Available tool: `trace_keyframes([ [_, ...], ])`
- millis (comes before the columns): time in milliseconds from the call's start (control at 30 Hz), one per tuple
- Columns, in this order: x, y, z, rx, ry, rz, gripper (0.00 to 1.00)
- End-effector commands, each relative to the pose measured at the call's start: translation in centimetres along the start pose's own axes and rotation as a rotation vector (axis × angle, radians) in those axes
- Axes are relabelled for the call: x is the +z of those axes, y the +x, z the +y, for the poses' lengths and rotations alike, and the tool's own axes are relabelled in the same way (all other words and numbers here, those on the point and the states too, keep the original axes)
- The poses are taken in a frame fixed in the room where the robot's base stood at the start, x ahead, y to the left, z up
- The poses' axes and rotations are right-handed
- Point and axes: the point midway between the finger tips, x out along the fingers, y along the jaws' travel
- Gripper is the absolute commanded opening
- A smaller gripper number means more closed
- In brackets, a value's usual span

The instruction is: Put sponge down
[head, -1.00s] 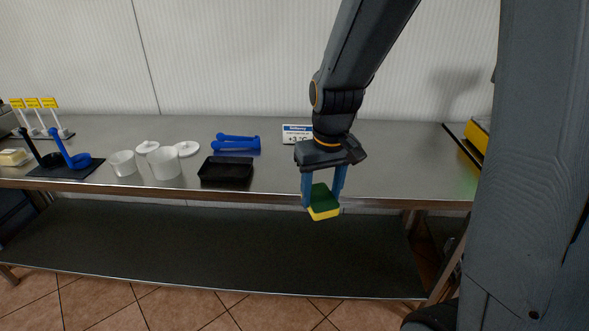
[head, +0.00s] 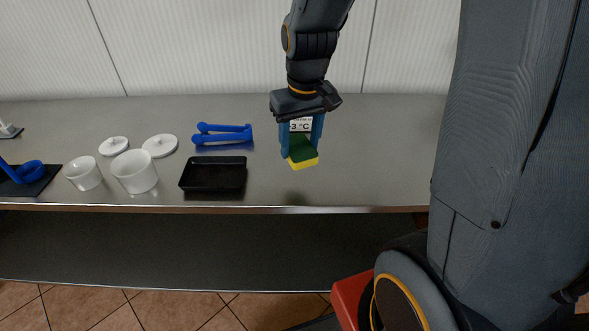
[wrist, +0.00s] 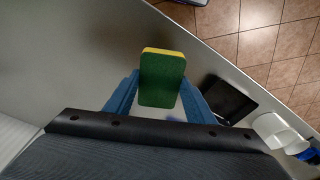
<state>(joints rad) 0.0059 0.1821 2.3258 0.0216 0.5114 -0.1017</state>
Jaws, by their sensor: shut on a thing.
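The sponge (head: 302,158) is green on one face and yellow on the other. My gripper (head: 301,148) points down and is shut on it, with a blue finger on either side. The sponge hangs over the steel counter (head: 370,165), right of the black tray (head: 213,174); its exact height above the counter is hard to tell. In the wrist view the sponge (wrist: 161,78) sits between the two fingers, green face toward the camera, and the black tray (wrist: 228,98) lies to its right.
White pots (head: 134,172) and their lids (head: 160,145) stand left of the tray. Blue tongs (head: 222,135) lie behind it. A temperature sign (head: 301,124) is partly hidden behind my gripper. The counter to the right is clear.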

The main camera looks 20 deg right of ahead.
Motion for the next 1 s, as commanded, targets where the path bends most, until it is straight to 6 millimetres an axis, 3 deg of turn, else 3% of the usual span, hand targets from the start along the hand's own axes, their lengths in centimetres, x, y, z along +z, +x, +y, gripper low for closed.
trace_keyframes([
  [200, 0.7, 3.5, 0.1, 0.0, 0.003, -0.007, 0.28],
  [700, 1.2, 8.3, 0.0, -0.001, 0.0, -0.005, 0.28],
  [1000, 1.2, 9.2, -0.1, 0.0, -0.001, -0.001, 0.28],
])
